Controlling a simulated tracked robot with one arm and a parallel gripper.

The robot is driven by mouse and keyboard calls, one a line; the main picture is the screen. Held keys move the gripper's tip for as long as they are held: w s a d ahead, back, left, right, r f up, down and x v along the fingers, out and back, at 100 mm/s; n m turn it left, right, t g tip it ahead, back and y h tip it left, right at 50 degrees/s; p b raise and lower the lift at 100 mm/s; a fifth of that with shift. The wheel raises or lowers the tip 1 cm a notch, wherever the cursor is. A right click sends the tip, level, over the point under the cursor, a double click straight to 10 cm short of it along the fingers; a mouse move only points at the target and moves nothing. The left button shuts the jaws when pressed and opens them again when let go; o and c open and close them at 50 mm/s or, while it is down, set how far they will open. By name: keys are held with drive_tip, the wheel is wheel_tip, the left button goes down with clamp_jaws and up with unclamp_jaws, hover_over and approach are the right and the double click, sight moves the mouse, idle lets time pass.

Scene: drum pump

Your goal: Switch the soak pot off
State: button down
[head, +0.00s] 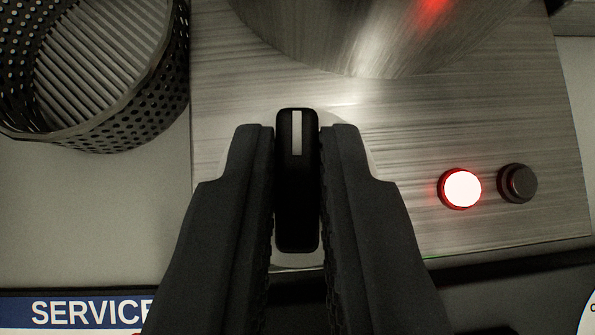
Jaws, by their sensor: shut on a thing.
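The soak pot's brushed metal base (480,110) fills the middle and right of the head view. The rounded metal pot (340,35) rises at the top, with a red reflection on its side. A black knob (297,185) with a pale pointer line stands on the base, the line toward the top of the picture. My gripper (297,150) is shut on the knob, one finger on each side. A round lamp (460,189) glows red-white right of the knob. A dark round button or lamp (517,183) sits beside it, unlit. The fingers hide part of the panel around the knob.
A dark perforated basket (110,110) stands at the upper left, close to the base's left edge. A blue sign reading "SERVICE" (80,312) lies at the lower left. Part of a white round dial or label (590,315) shows at the lower right corner.

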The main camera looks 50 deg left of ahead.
drive_tip(key=shift+w+d+f+n+g+y+b, duration=0.15)
drive_tip(key=shift+n+g+y, duration=0.15)
drive_tip(key=shift+n, duration=0.25)
drive_tip(key=shift+w+d+r+n+g+y+b, duration=0.1)
drive_tip(key=shift+n+g+y+b, duration=0.1)
drive_tip(key=shift+n+g, duration=0.3)
drive_tip(key=n+b, duration=0.1)
drive_tip(key=b, duration=0.1)
drive_tip(key=n+g+b, duration=0.1)
drive_tip(key=b, duration=0.1)
drive_tip(key=shift+w+f+n+g+y, duration=0.15)
drive_tip(key=shift+f+n+g+y, duration=0.05)
drive_tip(key=shift+n+g+y, duration=0.1)
drive_tip(key=n+g+b, duration=0.1)
drive_tip(key=n+b, duration=0.1)
drive_tip(key=b, duration=0.1)
drive_tip(key=n+g+b, duration=0.1)
drive_tip(key=b, duration=0.2)
drive_tip(key=shift+w+d+r+n+g, duration=0.1)
drive_tip(key=shift+w+r+n+g, duration=0.05)
drive_tip(key=shift+n+g, duration=0.25)
drive_tip(key=shift+r+n+g+b, duration=0.2)
drive_tip(key=shift+n+g+b, duration=0.45)
drive_tip(key=shift+b, duration=0.4)
drive_tip(key=shift+r, duration=0.1)
drive_tip(key=c, duration=1.5)
unclamp_jaws()
drive_tip(key=shift+w, duration=0.15)
